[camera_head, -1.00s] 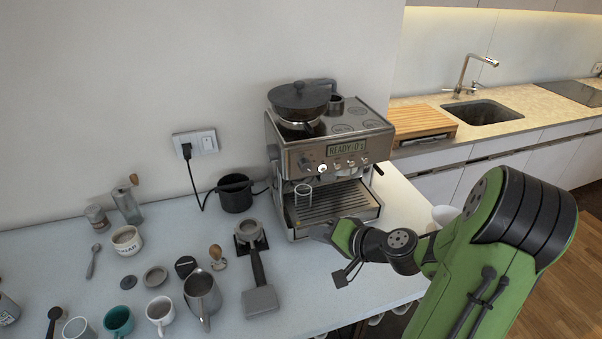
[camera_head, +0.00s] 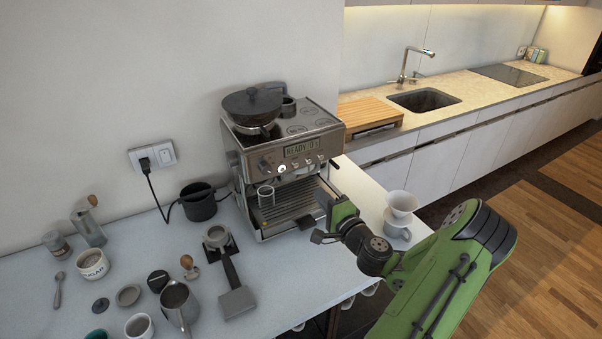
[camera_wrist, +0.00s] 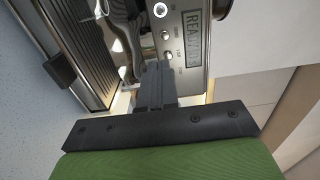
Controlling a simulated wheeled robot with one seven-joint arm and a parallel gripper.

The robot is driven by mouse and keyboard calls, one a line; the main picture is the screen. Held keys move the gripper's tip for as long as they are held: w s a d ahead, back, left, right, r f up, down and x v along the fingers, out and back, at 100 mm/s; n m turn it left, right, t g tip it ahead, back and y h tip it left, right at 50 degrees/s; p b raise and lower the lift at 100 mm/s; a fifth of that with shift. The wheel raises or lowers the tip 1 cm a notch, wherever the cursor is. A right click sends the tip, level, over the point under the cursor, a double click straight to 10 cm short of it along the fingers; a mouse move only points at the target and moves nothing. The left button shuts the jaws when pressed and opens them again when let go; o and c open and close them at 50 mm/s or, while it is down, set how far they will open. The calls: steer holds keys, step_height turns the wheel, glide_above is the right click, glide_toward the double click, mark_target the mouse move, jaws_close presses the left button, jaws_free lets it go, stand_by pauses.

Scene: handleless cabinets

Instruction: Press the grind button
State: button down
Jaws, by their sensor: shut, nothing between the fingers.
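The espresso machine (camera_head: 240,165) stands on the counter against the wall, its display (camera_head: 301,148) reading READY. A row of small round front buttons sits below the display, one lit white (camera_head: 283,168). The lit button (camera_wrist: 160,10) and two silver buttons (camera_wrist: 166,35) also show in the wrist view; I cannot read which is the grind button. My gripper (camera_head: 324,192) is shut and empty, near the right part of the machine's front, below the button row. In the wrist view its fingertips (camera_wrist: 157,70) overlap the panel's lower edge; whether they touch is unclear.
The drip tray (camera_head: 290,205) juts out below the panel, left of my gripper. A portafilter (camera_head: 232,280), a milk jug (camera_head: 176,303) and cups stand on the counter to the left. A white dripper (camera_head: 402,203) stands right of my gripper.

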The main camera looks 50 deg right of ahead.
mark_target(296, 168)
steer(key=p+x, duration=0.3)
steer(key=x, duration=0.7)
steer(key=shift+w+r, duration=0.1)
steer(key=shift+w, duration=0.15)
steer(key=shift+w+d, duration=0.15)
steer(key=shift+w, duration=0.2)
